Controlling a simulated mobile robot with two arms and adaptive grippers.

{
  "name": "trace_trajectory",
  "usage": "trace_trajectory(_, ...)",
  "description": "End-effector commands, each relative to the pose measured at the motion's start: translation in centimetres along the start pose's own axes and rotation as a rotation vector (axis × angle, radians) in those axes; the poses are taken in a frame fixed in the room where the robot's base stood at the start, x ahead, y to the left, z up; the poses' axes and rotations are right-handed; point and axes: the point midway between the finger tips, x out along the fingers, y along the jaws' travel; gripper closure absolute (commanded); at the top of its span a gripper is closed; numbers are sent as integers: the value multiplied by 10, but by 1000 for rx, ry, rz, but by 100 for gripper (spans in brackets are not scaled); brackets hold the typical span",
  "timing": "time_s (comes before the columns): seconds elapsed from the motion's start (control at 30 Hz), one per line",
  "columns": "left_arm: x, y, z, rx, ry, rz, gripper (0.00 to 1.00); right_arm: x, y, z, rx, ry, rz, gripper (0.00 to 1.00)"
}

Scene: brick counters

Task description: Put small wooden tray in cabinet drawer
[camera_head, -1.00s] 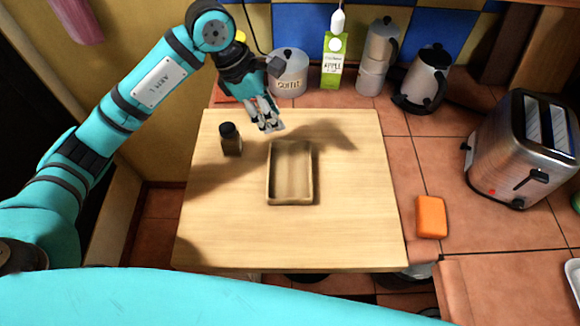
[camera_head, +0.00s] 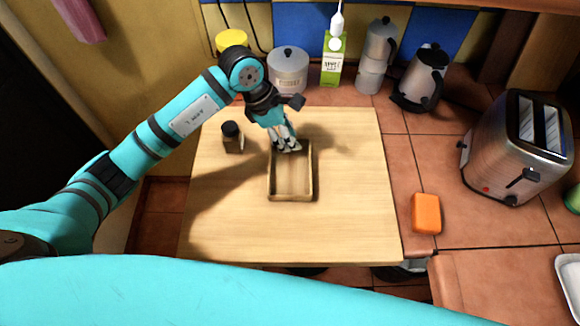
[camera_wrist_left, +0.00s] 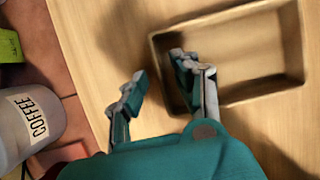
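The small wooden tray (camera_head: 291,183), a shallow rectangle with a raised rim, lies flat on the light wooden top in the head view. My left gripper (camera_head: 287,146) is at its far short end. In the left wrist view my left gripper (camera_wrist_left: 160,85) is open and empty. One finger shows outside the tray (camera_wrist_left: 278,78) and the other over its inside, with the near wall between them; contact cannot be told. I cannot make out the cabinet drawer in these views. My right gripper is not in view.
A dark-lidded jar (camera_head: 232,137) stands left of the tray. Behind are a coffee canister (camera_head: 288,75), a juice carton (camera_head: 333,62), a moka pot (camera_head: 377,55) and a kettle (camera_head: 421,78). A toaster (camera_head: 515,150) and orange block (camera_head: 426,213) are right. The near wooden top (camera_head: 300,235) is clear.

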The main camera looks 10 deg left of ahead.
Motion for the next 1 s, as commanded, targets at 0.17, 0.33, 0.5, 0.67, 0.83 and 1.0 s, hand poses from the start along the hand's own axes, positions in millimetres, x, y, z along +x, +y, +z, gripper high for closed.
trace_trajectory(0.17, 0, 0, 0, 0, 0, 0, 96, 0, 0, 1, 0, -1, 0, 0)
trace_trajectory(0.33, 0, 0, 0, 0, 0, 0, 100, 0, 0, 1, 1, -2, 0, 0)
trace_trajectory(0.5, -1, 0, 0, 0, 0, 0, 100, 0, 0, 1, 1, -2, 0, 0)
trace_trajectory(0.67, -2, 0, 1, 0, -1, 1, 100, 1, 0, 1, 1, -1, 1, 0)
trace_trajectory(0.83, -21, 2, 9, 3, -2, 5, 100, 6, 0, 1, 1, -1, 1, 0)
trace_trajectory(1.0, -54, 1, 22, 4, -2, 6, 100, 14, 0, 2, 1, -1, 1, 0)
